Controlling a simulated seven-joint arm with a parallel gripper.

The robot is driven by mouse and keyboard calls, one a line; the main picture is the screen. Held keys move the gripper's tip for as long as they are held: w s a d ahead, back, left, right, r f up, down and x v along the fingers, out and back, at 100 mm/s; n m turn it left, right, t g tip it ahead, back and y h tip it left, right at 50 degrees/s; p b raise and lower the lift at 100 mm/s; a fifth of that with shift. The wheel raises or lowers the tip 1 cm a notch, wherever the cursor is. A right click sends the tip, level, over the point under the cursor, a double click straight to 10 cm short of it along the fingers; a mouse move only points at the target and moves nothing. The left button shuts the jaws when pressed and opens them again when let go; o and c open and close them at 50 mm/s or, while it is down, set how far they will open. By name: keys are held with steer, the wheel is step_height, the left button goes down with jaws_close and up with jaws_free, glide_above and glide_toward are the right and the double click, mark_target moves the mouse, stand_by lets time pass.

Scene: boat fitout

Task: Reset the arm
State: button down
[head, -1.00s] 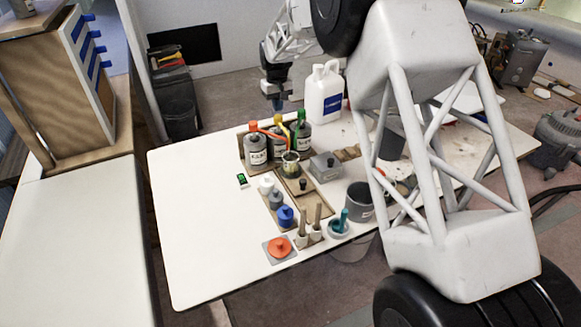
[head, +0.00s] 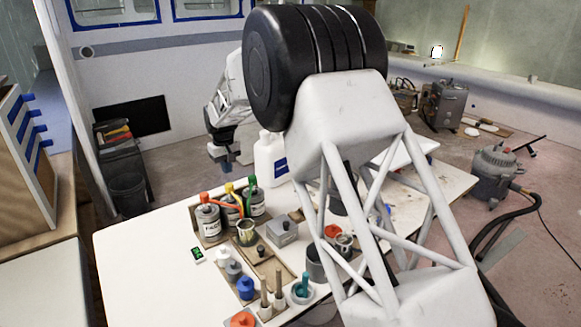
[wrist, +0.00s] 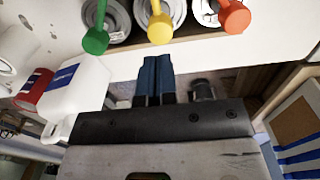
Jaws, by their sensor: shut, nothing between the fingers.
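My gripper (head: 225,163) is at the far side of the white table in the head view, left of the white jug (head: 270,158) and beyond the bottles. In the wrist view my gripper (wrist: 154,75) shows two blue fingers pressed together with nothing between them. My arm's white lattice link and black joint cover the table's right part in the head view. The wrist view shows green (wrist: 95,41), yellow (wrist: 160,28) and orange (wrist: 234,17) bottle tops near the fingers, apart from them.
The table (head: 130,255) carries bottles with orange (head: 207,215), yellow and green tops, a grey box (head: 282,230), small pots and a blue-lidded jar (head: 245,288). The table's left part is clear. A wooden cabinet (head: 40,190) stands left. A grey vacuum (head: 497,172) is on the floor at right.

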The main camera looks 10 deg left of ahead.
steer(key=s+d+r+m, duration=0.1)
steer(key=s+d+r, duration=0.5)
steer(key=d, duration=0.5)
steer(key=s+d+r+m+t, duration=0.15)
steer(key=s+d+r, duration=0.4)
steer(key=d, duration=0.65)
steer(key=s+d+r+m, duration=0.2)
steer(key=s+d+r, duration=0.4)
steer(key=d, duration=0.5)
steer(key=s+d+m, duration=0.2)
steer(key=s+d, duration=1.1)
steer(key=s, duration=0.4)
steer(key=s+d+f+m, duration=0.1)
steer(key=s+d+f, duration=0.1)
steer(key=s, duration=0.6)
steer(key=s+d+f+m+t, duration=0.1)
steer(key=s+d+f, duration=0.2)
steer(key=s, duration=0.6)
steer(key=shift+d+m, duration=0.35)
steer(key=shift+d, duration=0.9)
